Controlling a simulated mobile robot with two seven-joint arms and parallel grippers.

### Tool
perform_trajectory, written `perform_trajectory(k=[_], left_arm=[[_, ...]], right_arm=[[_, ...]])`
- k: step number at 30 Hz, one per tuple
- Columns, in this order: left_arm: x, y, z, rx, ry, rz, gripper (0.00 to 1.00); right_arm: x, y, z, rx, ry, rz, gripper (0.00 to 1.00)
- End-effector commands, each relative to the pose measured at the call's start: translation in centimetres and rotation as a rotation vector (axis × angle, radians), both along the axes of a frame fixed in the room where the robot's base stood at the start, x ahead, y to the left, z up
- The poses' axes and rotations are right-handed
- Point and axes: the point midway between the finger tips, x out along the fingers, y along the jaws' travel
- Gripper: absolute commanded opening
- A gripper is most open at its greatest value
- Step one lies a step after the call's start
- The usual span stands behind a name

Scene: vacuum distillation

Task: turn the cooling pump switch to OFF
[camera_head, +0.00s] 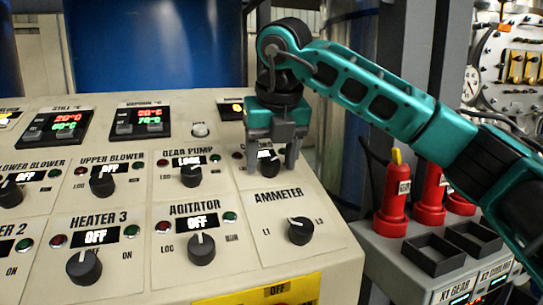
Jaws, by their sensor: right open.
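The cooling pump switch is at the right end of the panel's middle row, right of the gear pump knob (191,176). A small lit display (265,154) shows partly between the fingers, too hidden to read. My right gripper (271,165) is open and points down over this switch, one finger on each side of it. I cannot tell whether the fingers touch the knob. My left gripper is not in view.
Nearby are the ammeter knob (300,231) below, the agitator knob (201,249) and the upper blower knob (102,184). Red plugs (393,203) and black square sockets (433,255) stand on a grey box at right, under my right arm. A blue vessel (150,45) is behind.

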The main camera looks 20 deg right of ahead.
Motion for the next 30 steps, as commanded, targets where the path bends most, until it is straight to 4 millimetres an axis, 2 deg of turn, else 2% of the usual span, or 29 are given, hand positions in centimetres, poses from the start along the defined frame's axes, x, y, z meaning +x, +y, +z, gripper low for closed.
perform_trajectory(k=[2, 18, 30], left_arm=[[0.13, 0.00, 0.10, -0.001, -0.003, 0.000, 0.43], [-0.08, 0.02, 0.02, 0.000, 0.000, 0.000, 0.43], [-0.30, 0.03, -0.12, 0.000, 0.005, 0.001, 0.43]], right_arm=[[-0.01, -0.01, 0.02, 0.000, 0.000, 0.000, 0.59], [-0.01, -0.02, 0.07, 0.000, 0.000, -0.001, 0.08], [-0.02, -0.04, 0.10, -0.027, -0.001, 0.067, 0.06]])
